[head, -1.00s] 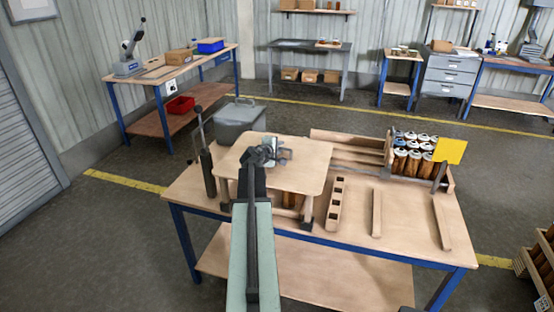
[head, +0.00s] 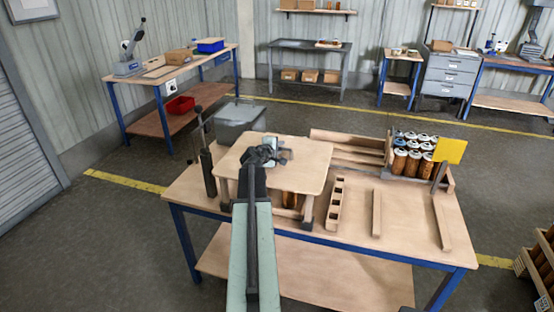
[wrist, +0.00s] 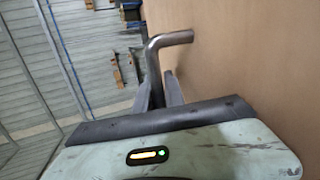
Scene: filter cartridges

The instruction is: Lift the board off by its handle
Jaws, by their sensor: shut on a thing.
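The board (head: 308,172) is a pale wooden plate with rounded corners on the left half of the workbench, standing clear above the bench top on short supports. Its metal handle (head: 284,153) is on the top face, partly hidden by my gripper (head: 270,153). In the wrist view the handle (wrist: 170,39) is a bent round steel bar beside the board's brown face (wrist: 240,55). My gripper's two dark fingers (wrist: 160,88) are shut on the handle. Whether the board has left its supports cannot be told.
On the workbench (head: 405,232), a dark lever (head: 207,170) and a grey lidded box (head: 240,120) stand left of and behind the board. A slotted wooden block (head: 335,205) is close on its right. Several cartridges (head: 413,160) stand by a yellow plate (head: 450,151).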

